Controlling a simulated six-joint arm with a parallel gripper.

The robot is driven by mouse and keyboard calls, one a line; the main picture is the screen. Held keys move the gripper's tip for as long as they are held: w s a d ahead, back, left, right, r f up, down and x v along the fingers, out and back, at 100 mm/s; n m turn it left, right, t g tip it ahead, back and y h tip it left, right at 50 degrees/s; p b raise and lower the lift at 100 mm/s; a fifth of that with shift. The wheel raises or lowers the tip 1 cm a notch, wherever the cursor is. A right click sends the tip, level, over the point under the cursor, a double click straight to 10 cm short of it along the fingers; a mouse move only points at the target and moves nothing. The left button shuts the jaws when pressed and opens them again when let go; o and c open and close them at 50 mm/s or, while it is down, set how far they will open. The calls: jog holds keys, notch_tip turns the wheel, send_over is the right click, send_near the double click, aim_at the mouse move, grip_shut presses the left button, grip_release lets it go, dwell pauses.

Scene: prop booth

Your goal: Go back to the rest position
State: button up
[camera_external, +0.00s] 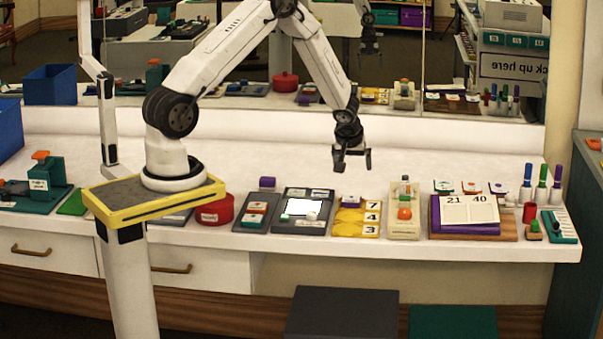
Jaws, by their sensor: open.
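My gripper (352,166) hangs above the white table (250,150), pointing down, with its fingers apart and nothing between them. It is in the air above and behind the yellow number board (357,217) and the grey panel with a bright white screen (303,210). My arm reaches to the right from its base on the yellow-edged stand at the left. The gap between gripper and tabletop is hard to judge from this one view.
A beige board with an orange knob (404,213), a purple block with number cards (470,212) and several upright markers (542,185) stand to the right. A red pot (215,211) stands left of the panels. Behind the gripper the tabletop is clear up to a mirror.

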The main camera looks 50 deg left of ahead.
jog(key=s+d+r+m+t+h, duration=0.25)
jog(key=s+d+r+m, duration=0.35)
jog(key=r, duration=0.4)
jog(key=s+r+m+g, duration=0.1)
jog(key=s+g, duration=0.3)
jog(key=s, duration=1.3)
jog(key=shift+s+a+r+m, duration=0.25)
jog(key=shift+s+r+m, duration=0.1)
jog(key=shift+m, duration=0.25)
jog(key=shift+h, duration=0.25)
